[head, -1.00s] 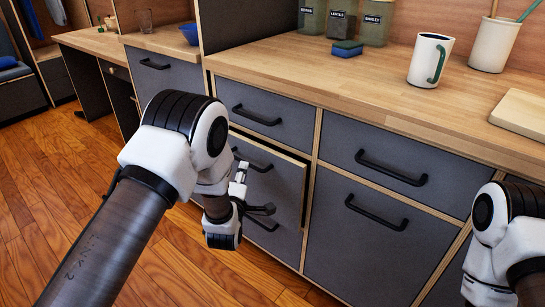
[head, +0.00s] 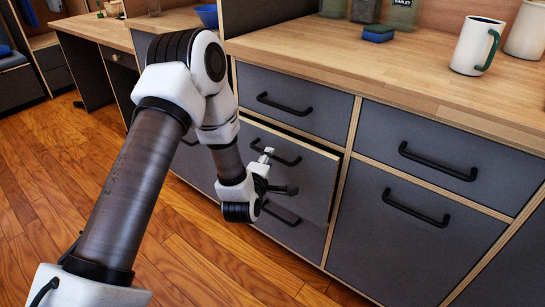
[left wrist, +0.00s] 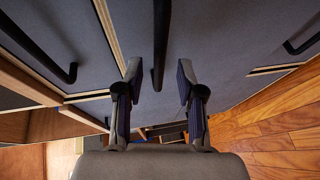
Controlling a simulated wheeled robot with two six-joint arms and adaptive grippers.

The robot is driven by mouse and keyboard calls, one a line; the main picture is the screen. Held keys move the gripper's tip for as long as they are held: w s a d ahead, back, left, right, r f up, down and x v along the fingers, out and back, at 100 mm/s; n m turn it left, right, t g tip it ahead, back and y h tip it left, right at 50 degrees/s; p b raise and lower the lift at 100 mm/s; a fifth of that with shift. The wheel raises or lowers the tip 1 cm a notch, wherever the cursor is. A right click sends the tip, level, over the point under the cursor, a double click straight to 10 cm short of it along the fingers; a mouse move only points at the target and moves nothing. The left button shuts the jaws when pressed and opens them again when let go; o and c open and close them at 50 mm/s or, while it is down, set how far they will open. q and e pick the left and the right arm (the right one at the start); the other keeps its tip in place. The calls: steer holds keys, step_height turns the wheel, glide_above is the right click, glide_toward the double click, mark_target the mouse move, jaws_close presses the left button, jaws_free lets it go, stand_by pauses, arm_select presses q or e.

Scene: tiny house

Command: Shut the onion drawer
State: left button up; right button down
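A grey drawer (head: 312,184) in the middle of the left cabinet stack stands out slightly, with a dark gap along its top and right edge. Its contents are hidden, and no onion shows. My left gripper (head: 277,172) is in front of this drawer near its black handle (head: 287,158). In the left wrist view the two fingers of my left gripper (left wrist: 159,95) are spread apart, with a black handle bar (left wrist: 161,45) between and beyond them. I cannot tell whether they touch it. My right gripper is out of view.
A closed drawer (head: 315,104) is above and another front (head: 308,236) below. More closed grey fronts (head: 385,245) stand to the right. The wooden counter (head: 330,55) holds a white mug (head: 474,48) and a blue sponge (head: 378,36). The wood floor (head: 190,255) in front is clear.

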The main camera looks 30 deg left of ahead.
mark_target(279, 148)
arm_select(q)
steer(key=x, duration=0.3)
steer(key=shift+w+a, duration=0.1)
steer(key=shift+w, duration=0.15)
jaws_close()
steer(key=shift+w+d+f+b, duration=0.15)
steer(key=shift+w+b, duration=0.45)
steer(key=shift+w, duration=1.3)
steer(key=shift+r, duration=0.25)
steer(key=shift+c, duration=1.5)
jaws_free()
steer(key=o, duration=0.3)
steer(key=shift+w+f, duration=0.15)
steer(key=shift+w, duration=0.05)
steer(key=shift+s, duration=0.1)
